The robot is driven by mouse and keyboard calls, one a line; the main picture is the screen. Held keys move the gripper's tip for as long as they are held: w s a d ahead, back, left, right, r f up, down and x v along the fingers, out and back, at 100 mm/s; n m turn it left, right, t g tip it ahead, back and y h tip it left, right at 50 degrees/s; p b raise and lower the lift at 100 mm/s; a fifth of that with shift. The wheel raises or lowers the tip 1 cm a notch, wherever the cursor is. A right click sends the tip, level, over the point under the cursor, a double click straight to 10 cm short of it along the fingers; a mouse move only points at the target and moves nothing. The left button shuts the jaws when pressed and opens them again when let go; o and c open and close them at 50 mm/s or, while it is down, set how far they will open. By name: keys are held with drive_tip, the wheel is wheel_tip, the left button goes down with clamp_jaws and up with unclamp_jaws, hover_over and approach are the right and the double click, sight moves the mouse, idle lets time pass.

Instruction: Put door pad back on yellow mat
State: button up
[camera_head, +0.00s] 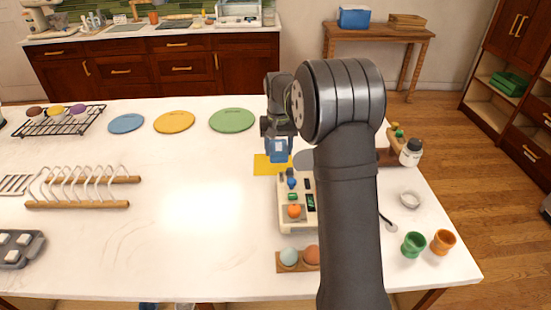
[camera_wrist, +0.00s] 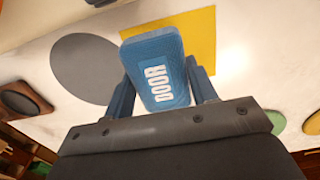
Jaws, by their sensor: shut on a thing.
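The blue door pad (camera_wrist: 157,70), marked "DOOR", is held between the two fingers of my gripper (camera_wrist: 160,85) in the wrist view. It also shows in the head view (camera_head: 278,150) below my wrist. The yellow mat (camera_head: 264,165) lies flat on the white table just below and to the left of the pad. In the wrist view the yellow mat (camera_wrist: 190,38) lies behind the pad, which covers part of it. I cannot tell whether the pad touches the mat.
A grey disc (camera_wrist: 85,67) lies beside the mat. A cream panel box (camera_head: 290,222) with small items stands in front of it. A green plate (camera_head: 232,120) lies to the left. The table's middle (camera_head: 195,200) is clear. My own arm hides part of the right side.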

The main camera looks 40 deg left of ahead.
sight(276, 166)
drive_tip(key=shift+s+a+f, duration=0.15)
drive_tip(key=shift+a+f, duration=0.25)
drive_tip(key=shift+a, duration=0.1)
drive_tip(key=shift+f, duration=1.9)
drive_tip(key=shift+f, duration=0.15)
drive_tip(key=o, duration=0.9)
drive_tip(key=shift+o, duration=0.2)
wheel_tip(276, 166, up, 12)
drive_tip(key=shift+r, duration=0.2)
